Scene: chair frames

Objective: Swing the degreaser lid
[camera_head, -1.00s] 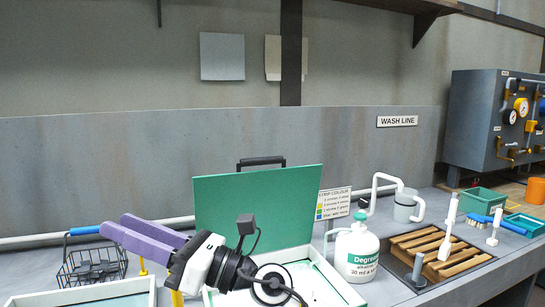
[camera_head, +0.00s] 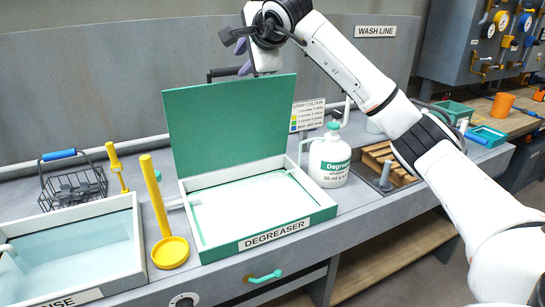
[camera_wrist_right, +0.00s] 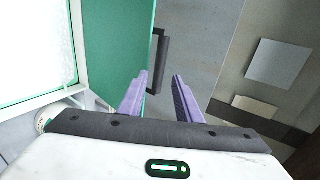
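The degreaser lid (camera_head: 232,120) is a green panel standing open, leaning slightly back, along the back of the white-framed degreaser tank (camera_head: 272,232). Its dark handle (camera_head: 222,73) is on the back side near the top edge, partly hidden by the lid. My right gripper (camera_head: 241,47) is above and behind the lid's top edge. In the right wrist view its two purple fingers (camera_wrist_right: 160,78) are apart, with the lid (camera_wrist_right: 116,45) at left and the handle (camera_wrist_right: 161,62) showing between the fingertips. Nothing is held, and contact cannot be told. My left gripper is not in view.
A white degreaser jug (camera_head: 329,160) and a strip colour sign (camera_head: 308,113) stand right of the tank. A yellow ladle (camera_head: 170,250), a wire basket (camera_head: 75,188) and a rinse tank (camera_head: 78,250) are at left. A wooden rack (camera_head: 380,155) lies partly behind my right arm.

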